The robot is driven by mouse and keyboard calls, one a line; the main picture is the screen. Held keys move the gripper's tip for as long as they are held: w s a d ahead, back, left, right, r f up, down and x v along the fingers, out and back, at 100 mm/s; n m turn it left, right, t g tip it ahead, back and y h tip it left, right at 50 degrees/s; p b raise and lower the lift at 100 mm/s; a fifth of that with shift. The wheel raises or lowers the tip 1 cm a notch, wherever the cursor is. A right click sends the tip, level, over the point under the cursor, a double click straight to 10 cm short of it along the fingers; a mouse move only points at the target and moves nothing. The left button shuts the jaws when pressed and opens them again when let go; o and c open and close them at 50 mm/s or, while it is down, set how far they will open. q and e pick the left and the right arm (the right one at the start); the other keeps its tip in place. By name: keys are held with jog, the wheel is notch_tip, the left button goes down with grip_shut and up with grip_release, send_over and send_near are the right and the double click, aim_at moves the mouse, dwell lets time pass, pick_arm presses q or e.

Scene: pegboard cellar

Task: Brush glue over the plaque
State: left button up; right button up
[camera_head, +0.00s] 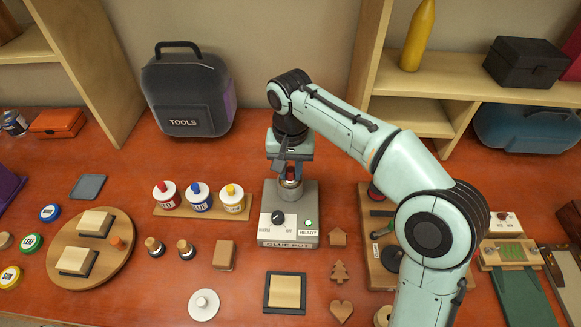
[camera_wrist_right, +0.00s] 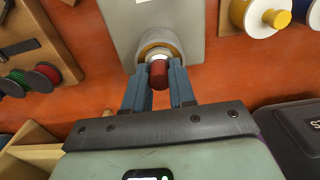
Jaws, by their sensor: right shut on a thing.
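The grey glue pot (camera_head: 302,232) stands mid-table, with a black dial and a lit green light by the word READY. My right gripper (camera_head: 290,165) is above its opening, pointing down. In the wrist view my right gripper (camera_wrist_right: 159,82) is shut on a red handle (camera_wrist_right: 159,74), apparently the glue brush's. The handle stands in the pot's round opening (camera_wrist_right: 155,50); the bristles are hidden. A pale square wooden plate (camera_head: 285,291), apparently the plaque, lies on a dark square mat in front of the pot. My left gripper is not in view.
A round wooden board (camera_head: 91,266) with two pale blocks is at left. A tray of bottles (camera_head: 197,198) stands left of the pot. Wooden shapes (camera_head: 340,271) lie right of the plate. A white round lidded thing (camera_head: 203,304) lies left of it. A tools case (camera_head: 188,92) stands behind.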

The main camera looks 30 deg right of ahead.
aim_at(290, 169)
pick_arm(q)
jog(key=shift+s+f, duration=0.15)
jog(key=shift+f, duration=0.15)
pick_arm(e)
jog(key=shift+f, duration=0.5)
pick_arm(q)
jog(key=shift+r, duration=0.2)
pick_arm(e)
jog(key=shift+f, duration=0.1)
dwell(1.1)
grip_shut()
notch_tip(290, 169, up, 3)
jog(key=shift+r+p, duration=0.15)
jog(key=shift+p, duration=1.1)
jog(key=shift+r+p, duration=1.45)
jog(key=shift+r, duration=0.55)
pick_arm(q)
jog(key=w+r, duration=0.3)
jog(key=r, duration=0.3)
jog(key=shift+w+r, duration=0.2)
pick_arm(e)
jog(key=shift+f, duration=0.15)
